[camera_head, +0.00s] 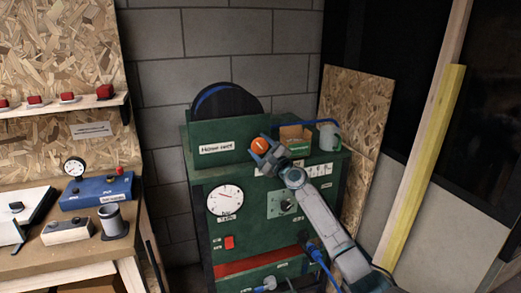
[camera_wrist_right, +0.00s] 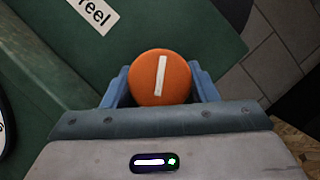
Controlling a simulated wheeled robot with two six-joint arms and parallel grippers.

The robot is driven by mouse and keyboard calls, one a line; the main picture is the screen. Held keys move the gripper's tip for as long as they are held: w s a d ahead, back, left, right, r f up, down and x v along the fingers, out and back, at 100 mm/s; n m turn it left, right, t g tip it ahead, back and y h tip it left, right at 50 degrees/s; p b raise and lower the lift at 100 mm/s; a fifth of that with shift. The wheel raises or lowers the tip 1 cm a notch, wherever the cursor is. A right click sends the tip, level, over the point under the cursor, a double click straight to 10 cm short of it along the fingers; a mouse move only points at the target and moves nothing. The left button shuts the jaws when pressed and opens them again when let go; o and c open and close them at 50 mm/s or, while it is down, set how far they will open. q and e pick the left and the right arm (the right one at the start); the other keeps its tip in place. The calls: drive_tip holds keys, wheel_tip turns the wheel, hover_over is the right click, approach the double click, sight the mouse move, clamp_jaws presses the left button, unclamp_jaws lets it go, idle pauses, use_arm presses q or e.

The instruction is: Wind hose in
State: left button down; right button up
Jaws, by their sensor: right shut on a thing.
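The hose reel (camera_head: 228,102), a black drum with a blue band of hose on it, stands in the top of a green cabinet. A sign on the cabinet front (camera_head: 217,148) labels it. An orange round knob (camera_head: 260,146) with a white line sits right of the sign. My right gripper (camera_head: 262,149) is shut on this knob. In the right wrist view the knob (camera_wrist_right: 160,77) is between the two blue fingers, its white line nearly upright. A blue hose (camera_head: 322,262) hangs from a dark fitting at the cabinet's lower front. My left gripper is not in view.
A workbench (camera_head: 100,248) with small devices stands at left.

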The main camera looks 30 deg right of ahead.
drive_tip(key=shift+m, duration=0.4)
drive_tip(key=o, duration=1)
drive_tip(key=p+v, duration=0.1)
drive_tip(key=v, duration=0.9)
drive_tip(key=shift+s+a+f, duration=0.1)
drive_tip(key=shift+s+f, duration=0.1)
drive_tip(key=shift+s, duration=0.15)
